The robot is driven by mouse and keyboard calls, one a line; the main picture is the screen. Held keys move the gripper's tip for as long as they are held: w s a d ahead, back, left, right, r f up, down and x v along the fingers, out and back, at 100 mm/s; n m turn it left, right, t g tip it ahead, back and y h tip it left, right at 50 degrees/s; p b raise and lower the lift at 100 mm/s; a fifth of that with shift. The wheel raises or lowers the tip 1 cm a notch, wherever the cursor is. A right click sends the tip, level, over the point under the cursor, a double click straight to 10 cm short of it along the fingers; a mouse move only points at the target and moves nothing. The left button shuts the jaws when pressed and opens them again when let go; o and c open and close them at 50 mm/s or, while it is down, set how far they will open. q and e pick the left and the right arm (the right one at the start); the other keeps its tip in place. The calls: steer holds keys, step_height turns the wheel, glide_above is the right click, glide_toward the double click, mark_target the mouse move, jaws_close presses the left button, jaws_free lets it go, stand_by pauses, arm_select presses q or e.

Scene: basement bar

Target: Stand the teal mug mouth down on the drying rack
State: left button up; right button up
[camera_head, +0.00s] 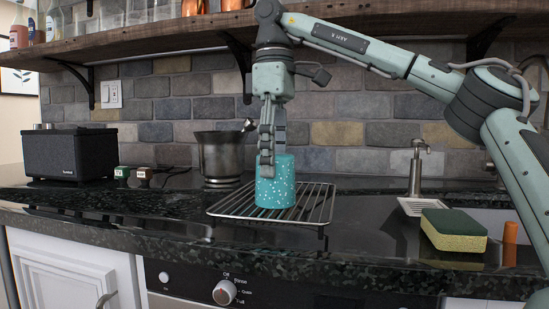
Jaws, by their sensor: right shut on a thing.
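The teal speckled mug (276,188) is on or just over the drying rack (230,210), near the rack's middle. A closed, flat face shows at its top, so it looks mouth down and upright. I cannot tell for sure whether its rim touches the wires. My right gripper (268,160) comes down from above and is shut on the mug, with one finger across its near left side. The other finger is mostly hidden behind the mug. My left gripper is not in view.
A metal bucket (222,158) stands behind the rack on the dark counter. A black speaker (70,155) is at the left. A sponge (454,231) and a soap dispenser (416,168) are at the right. A wooden shelf (150,42) with bottles runs overhead. The counter left of the rack is mostly clear.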

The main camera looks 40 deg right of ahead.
steer(key=o, duration=1.6)
